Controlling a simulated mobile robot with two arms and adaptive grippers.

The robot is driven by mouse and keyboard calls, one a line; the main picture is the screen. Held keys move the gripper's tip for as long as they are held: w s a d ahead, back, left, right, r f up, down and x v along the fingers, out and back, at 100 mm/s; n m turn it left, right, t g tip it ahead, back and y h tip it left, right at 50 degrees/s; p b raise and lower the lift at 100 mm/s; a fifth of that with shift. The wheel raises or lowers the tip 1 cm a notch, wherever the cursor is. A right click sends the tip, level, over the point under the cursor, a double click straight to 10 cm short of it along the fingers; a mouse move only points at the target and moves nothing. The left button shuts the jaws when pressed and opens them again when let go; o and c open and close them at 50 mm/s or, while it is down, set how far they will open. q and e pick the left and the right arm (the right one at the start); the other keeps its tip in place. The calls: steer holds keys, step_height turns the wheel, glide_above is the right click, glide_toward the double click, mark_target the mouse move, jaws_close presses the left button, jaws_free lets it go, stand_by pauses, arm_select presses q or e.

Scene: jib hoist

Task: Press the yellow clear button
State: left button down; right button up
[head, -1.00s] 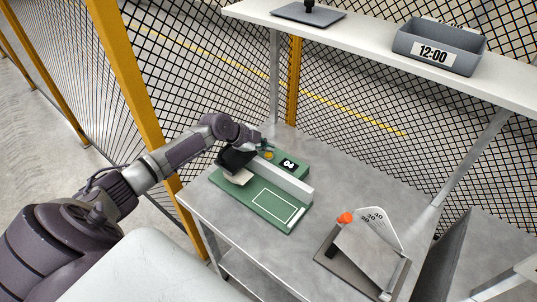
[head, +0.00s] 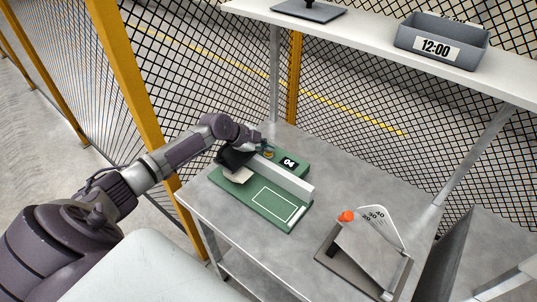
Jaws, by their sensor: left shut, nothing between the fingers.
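The yellow clear button (head: 268,154) is a small yellow spot on the far end of a green device (head: 262,207), beside a black display (head: 289,163) that reads 04. My left gripper (head: 266,147) is shut and empty, with its fingertips at the button and covering part of it. I cannot tell whether they touch it or hover just above. My right gripper is not in view.
A light grey bar (head: 287,180) crosses the green device. A grey stand with an orange knob (head: 346,216) and a numbered scale stands at the right of the table (head: 335,180). A shelf above holds a grey bin (head: 440,42) labelled 12:00.

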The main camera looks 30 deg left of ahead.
mark_target(266, 154)
arm_select(q)
steer(key=shift+s+f+b, duration=0.1)
steer(key=shift+f+b, duration=0.2)
steer(key=shift+b, duration=0.05)
stand_by(0.6)
steer(key=shift+s+d+f+b, duration=0.15)
steer(key=shift+s+f+b, duration=0.1)
steer(key=shift+f+b, duration=0.25)
stand_by(0.6)
steer(key=shift+w+r+p, duration=0.15)
steer(key=shift+r+p, duration=0.15)
steer(key=shift+p, duration=0.05)
steer(key=shift+a, duration=0.2)
steer(key=shift+r, duration=0.15)
step_height(266, 154, up, 5)
steer(key=p, duration=0.3)
steer(key=shift+a+r, duration=0.1)
steer(key=shift+r, duration=0.25)
